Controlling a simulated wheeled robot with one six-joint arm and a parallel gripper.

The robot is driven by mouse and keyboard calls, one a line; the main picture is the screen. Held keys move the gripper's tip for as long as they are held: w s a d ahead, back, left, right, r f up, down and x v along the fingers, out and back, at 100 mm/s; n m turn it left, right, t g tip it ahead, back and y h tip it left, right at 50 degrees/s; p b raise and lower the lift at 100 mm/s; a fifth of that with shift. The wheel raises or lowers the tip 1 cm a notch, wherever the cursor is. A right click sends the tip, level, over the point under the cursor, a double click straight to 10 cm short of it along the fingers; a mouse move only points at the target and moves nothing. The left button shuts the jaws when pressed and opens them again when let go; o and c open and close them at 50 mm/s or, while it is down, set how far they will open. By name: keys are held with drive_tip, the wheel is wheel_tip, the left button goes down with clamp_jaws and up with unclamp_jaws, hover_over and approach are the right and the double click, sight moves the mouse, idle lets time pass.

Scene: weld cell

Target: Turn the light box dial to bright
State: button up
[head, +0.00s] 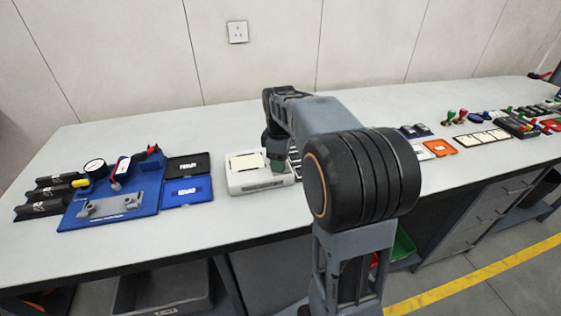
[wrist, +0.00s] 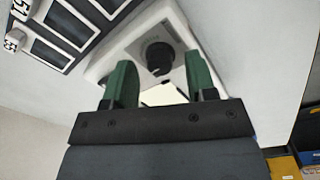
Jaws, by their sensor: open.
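The light box (head: 246,185) is a white box with a pale panel on top. It sits on the bench left of my arm in the head view, partly hidden by the arm. In the wrist view, the light box (wrist: 118,52) carries a round black dial (wrist: 158,53). My gripper (wrist: 161,65) is open and empty. Its green fingers appear on either side of the dial, with gaps at both sides. I cannot tell whether the fingertips are level with the dial or short of it. The dial's setting is too small to read.
A blue fixture (head: 113,212) with a gauge stands at the left, and black and blue cases (head: 187,191) lie between it and the light box. A dark panel with light tags (wrist: 55,35) is beside the box in the wrist view. An orange frame (head: 440,148) lies at the right.

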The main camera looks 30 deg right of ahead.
drive_tip(key=shift+f, duration=0.25)
drive_tip(key=shift+c, duration=0.2)
drive_tip(key=c, duration=0.9)
